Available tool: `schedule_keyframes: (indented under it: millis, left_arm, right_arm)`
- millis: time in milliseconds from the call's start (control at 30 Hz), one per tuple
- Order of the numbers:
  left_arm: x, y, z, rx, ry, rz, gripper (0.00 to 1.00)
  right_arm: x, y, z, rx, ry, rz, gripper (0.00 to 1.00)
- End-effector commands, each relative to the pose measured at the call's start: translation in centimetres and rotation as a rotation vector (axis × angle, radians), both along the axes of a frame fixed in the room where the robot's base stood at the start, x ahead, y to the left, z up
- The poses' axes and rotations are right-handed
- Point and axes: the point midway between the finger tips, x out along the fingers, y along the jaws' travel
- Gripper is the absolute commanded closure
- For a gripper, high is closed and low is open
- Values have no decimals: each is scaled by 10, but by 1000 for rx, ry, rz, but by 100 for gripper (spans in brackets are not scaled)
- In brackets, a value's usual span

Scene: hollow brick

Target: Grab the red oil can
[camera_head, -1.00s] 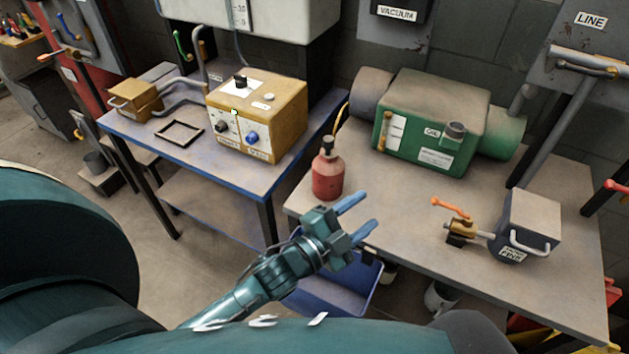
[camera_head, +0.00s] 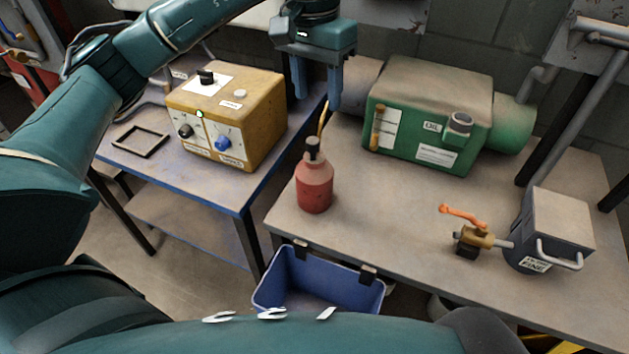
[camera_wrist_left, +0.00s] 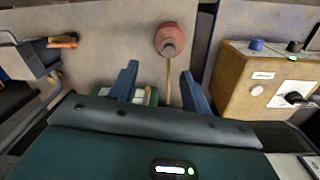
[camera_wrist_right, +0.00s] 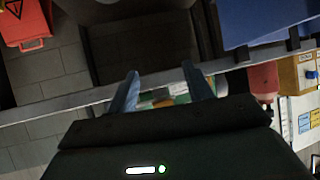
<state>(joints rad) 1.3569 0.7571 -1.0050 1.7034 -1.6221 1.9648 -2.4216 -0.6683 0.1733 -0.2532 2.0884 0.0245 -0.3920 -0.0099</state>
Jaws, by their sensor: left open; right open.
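The red oil can (camera_head: 314,187) stands upright on the left front part of the grey-brown table, with a dark cap on its narrow neck. My left gripper (camera_head: 318,102) is open and empty, fingers pointing down, above and behind the can in the head view. In the left wrist view the can (camera_wrist_left: 168,36) shows beyond the fingertips (camera_wrist_left: 158,72), nearer the right finger, with a gap. My right gripper is out of the head view. In the right wrist view it (camera_wrist_right: 160,70) is open and empty, and a red shape, probably the can (camera_wrist_right: 263,80), shows partly at right.
A green pump unit (camera_head: 430,115) stands at the table's back. A brass valve with an orange handle (camera_head: 475,236) and a grey box (camera_head: 550,230) are at right. A yellow control box (camera_head: 225,115) sits on the blue table. A blue bin (camera_head: 318,285) hangs at the front edge.

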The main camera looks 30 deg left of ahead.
Motion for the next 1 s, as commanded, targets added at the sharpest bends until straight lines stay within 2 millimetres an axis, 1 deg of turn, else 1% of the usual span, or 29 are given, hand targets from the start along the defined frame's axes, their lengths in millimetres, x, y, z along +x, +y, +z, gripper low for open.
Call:
schedule_keyframes:
  millis: [33, 67, 133, 433, 533, 633, 767, 867, 1000]
  left_arm:
    - [2, 9, 5, 35, -13, -9, 52]
    - [2, 12, 6, 49, -15, -15, 52]
    - [2, 16, 1, 67, -17, -21, 52]
    - [2, 16, -52, 66, -16, -23, 52]
    - [2, 15, -63, 64, -17, -23, 52]
    - [3, 15, -69, 64, -19, -23, 52]
    - [3, 13, -81, 64, -15, -23, 52]
    - [4, 11, -96, 64, -13, -23, 52]
    - [5, 11, -115, 62, -17, -23, 52]
  right_arm:
    - [0, 0, 0, 0, -1, 0, 49]
    - [0, 0, 0, 0, -1, 0, 49]
    - [0, 0, 0, 0, -1, 0, 49]
    - [0, 0, 5, 0, 2, -1, 49]
    - [-1, -1, 2, -3, 9, -3, 49]
    - [-2, -2, 0, -5, 15, -5, 49]
    - [-2, -3, 4, -6, 19, -7, 49]
    - [-3, -4, 9, -8, 23, -13, 49]
    - [-4, -7, 5, -13, 37, -21, 49]
